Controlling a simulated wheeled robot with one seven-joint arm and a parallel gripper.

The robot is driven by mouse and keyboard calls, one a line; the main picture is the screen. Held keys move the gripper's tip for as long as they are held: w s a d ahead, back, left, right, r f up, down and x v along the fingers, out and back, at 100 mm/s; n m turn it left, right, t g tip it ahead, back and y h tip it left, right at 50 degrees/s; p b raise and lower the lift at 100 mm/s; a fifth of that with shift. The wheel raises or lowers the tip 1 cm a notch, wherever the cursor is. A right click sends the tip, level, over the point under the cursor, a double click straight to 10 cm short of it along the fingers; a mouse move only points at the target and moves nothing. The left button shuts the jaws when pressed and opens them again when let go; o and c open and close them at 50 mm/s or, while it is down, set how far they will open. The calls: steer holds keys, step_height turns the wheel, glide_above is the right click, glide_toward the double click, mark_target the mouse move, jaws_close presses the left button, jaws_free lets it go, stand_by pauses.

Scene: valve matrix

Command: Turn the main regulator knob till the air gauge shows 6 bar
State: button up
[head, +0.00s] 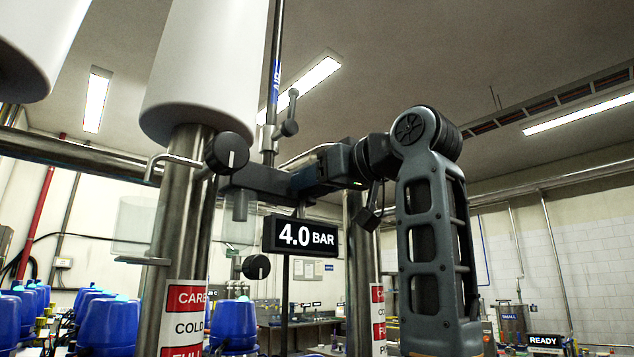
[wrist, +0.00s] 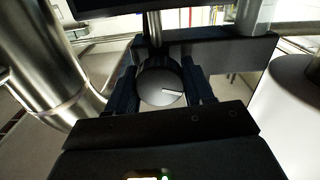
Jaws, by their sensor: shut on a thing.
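My gripper (wrist: 160,82) is shut on a round dark knob (wrist: 155,90) with a white pointer mark, one finger on each side. In the head view, my gripper (head: 308,180) reaches in from the right at a dark horizontal block (head: 262,179), and the held knob is hidden there. The display (head: 299,236) below reads 4.0 BAR. A dark panel (wrist: 98,8) shows at the top of the wrist view, its face unreadable.
Another dark knob (head: 226,152) with a white mark is at the left, and one more (head: 257,266) is below the display. A white tank (head: 205,70) hangs close above. Steel pipes (head: 188,215) and a lever valve (head: 290,115) stand near.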

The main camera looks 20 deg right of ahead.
steer(key=shift+c, duration=1.3)
steer(key=shift+m, duration=0.4)
steer(key=m, duration=1.1)
steer(key=shift+d, duration=0.15)
steer(key=o, duration=1)
